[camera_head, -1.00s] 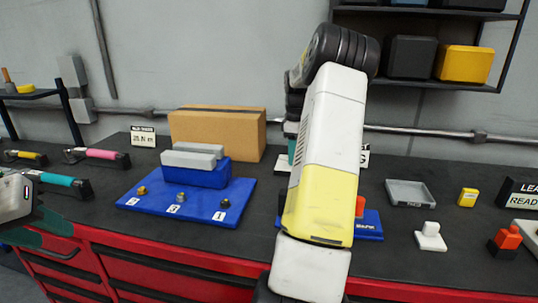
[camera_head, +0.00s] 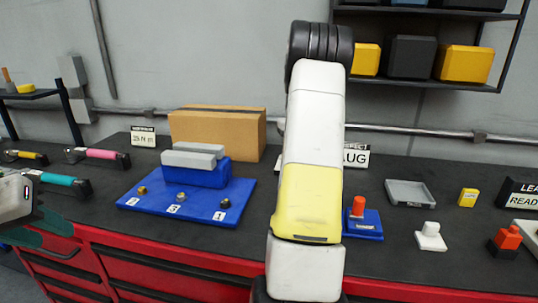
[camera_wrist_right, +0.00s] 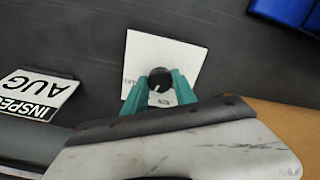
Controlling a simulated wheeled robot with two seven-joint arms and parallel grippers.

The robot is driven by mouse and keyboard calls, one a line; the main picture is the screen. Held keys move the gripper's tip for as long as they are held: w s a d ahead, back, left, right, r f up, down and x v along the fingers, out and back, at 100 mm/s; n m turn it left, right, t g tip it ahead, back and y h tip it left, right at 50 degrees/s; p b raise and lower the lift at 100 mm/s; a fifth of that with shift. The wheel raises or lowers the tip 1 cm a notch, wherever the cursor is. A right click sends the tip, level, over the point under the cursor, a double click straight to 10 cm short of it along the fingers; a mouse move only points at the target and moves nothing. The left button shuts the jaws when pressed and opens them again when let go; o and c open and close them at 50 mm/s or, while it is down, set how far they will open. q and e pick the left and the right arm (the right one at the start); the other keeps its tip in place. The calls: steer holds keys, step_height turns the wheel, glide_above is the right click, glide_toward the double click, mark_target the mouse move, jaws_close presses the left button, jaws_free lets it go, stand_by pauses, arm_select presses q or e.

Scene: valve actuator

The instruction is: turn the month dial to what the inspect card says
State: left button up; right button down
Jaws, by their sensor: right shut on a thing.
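The inspect card (camera_head: 355,158) stands at the back of the bench, partly behind my right arm, with "UG" showing. In the right wrist view the card (camera_wrist_right: 38,96) reads "INSPEC" and "AUG". The month dial (camera_wrist_right: 160,83) is a black round knob on a white plate (camera_wrist_right: 160,50). My right gripper (camera_wrist_right: 160,92) has its teal fingers on either side of the knob, shut on it. The plate's lettering is mostly covered and too small to read. In the head view the dial and right gripper are hidden behind my arm. My left gripper (camera_head: 38,222) is at the left edge, its opening unclear.
A cardboard box (camera_head: 218,135) stands behind a blue board (camera_head: 140,205) with numbered labels. A blue block with a red knob (camera_head: 362,224), a grey tray (camera_head: 410,194) and a white piece (camera_head: 430,238) are on the right. Tools with coloured handles lie at left.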

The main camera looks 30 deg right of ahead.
steer(key=m, duration=0.4)
steer(key=shift+w+m, duration=0.1)
steer(key=shift+m, duration=1.8)
steer(key=shift+r+m, duration=0.1)
steer(key=shift+m, duration=0.2)
steer(key=c, duration=1)
jaws_free()
step_height(320, 180, up, 7)
steer(key=shift+r, duration=0.35)
